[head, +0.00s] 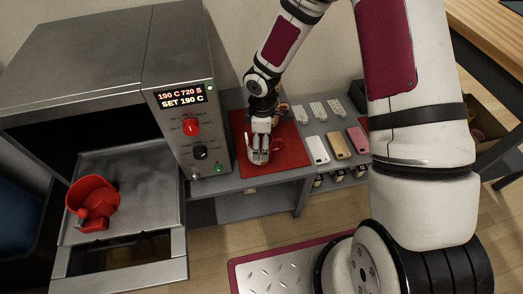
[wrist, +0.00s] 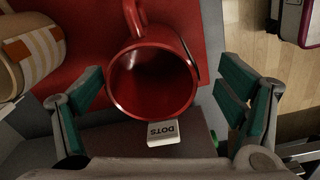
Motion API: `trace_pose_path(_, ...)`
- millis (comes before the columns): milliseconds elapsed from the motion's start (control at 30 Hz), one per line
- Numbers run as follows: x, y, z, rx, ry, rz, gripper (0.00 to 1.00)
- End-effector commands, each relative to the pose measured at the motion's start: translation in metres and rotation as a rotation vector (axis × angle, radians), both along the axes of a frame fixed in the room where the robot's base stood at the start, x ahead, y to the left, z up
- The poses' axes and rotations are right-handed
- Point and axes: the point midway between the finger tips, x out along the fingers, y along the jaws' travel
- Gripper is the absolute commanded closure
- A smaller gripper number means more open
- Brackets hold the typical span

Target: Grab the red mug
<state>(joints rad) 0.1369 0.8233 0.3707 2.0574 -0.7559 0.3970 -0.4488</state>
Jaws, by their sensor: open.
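The red mug (wrist: 150,85) shows in the wrist view with its open mouth facing the camera and its handle at the top. It stands over a red mat (wrist: 75,22). My gripper (wrist: 160,108) is open, with one green-padded finger on each side of the mug's near part and visible gaps to it. In the head view my gripper (head: 260,155) is low over the red mat (head: 290,160), beside the oven. There it hides most of the mug, which blends with the mat.
A small white box marked DOTS (wrist: 166,133) lies close to the mug. A cream mug with an orange pattern (wrist: 32,48) is at the left. Phone cases (head: 337,145) lie right of the mat. The oven (head: 178,95) stands left; red pieces (head: 93,197) sit on its tray.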

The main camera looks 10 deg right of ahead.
Motion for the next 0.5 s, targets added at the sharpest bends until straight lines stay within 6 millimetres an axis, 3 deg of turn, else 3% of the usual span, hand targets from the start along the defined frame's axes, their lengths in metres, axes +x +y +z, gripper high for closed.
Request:
trace_pose_path(167, 0.002, 0.000, -0.010, 0.000, 0.000, -0.002, 0.12)
trace_pose_path(500, 0.008, 0.000, -0.053, 0.000, 0.000, 0.000, 0.12)
